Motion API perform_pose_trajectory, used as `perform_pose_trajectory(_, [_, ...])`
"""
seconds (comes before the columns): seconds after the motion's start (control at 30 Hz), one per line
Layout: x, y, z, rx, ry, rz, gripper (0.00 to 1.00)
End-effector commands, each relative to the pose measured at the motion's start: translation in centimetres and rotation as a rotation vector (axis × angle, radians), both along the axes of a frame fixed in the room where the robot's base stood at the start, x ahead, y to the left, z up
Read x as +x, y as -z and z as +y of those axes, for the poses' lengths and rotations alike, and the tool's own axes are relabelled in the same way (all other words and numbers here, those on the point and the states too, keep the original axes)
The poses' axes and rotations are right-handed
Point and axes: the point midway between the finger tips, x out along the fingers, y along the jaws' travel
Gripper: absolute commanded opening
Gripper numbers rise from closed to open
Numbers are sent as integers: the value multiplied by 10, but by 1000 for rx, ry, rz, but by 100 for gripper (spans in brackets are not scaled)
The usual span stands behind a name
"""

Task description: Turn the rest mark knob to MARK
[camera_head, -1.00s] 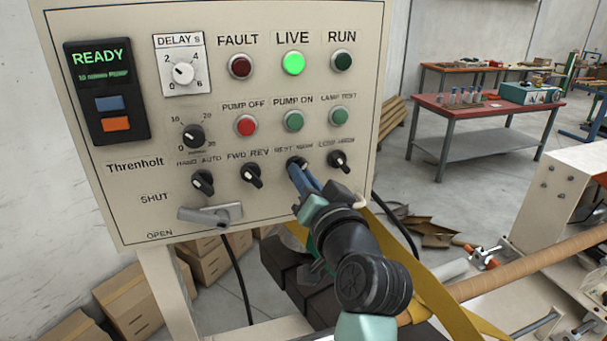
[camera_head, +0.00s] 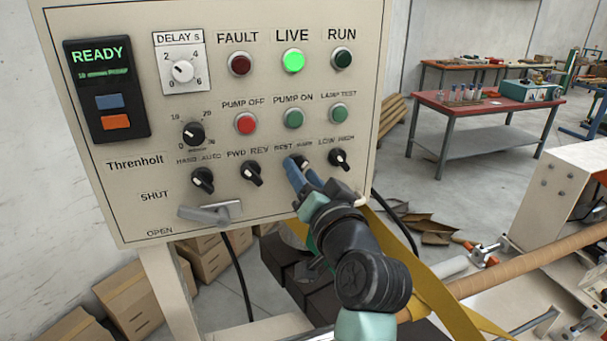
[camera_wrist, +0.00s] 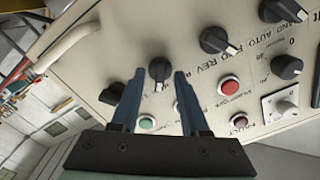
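The rest mark knob (camera_head: 302,161) is a black selector knob in the lower row of the panel, between the FWD REV knob and the LOW HIGH knob. My gripper (camera_head: 303,175) reaches it from below right and partly hides it. In the wrist view the knob (camera_wrist: 159,70) shows between the tips of my gripper (camera_wrist: 157,76), with a visible gap on each side. The blue fingers are apart and do not appear closed on it. The knob's pale pointer line faces down in the wrist view. Its label is partly hidden in the head view.
The FWD REV knob (camera_head: 251,173) and LOW HIGH knob (camera_head: 339,159) sit close on either side. Buttons including red PUMP OFF (camera_head: 246,123) lie above. The SHUT/OPEN lever (camera_head: 209,214) is lower left. A yellow strap (camera_head: 430,290) hangs behind my arm.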

Motion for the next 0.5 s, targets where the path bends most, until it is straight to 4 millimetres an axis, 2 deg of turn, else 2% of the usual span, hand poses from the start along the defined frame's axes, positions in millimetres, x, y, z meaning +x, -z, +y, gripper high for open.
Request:
perform_pose_trajectory(0.27, [-8,1,-3,-2,1,-1,45])
perform_pose_trajectory(0.5, [-45,4,-16,-2,3,-3,45])
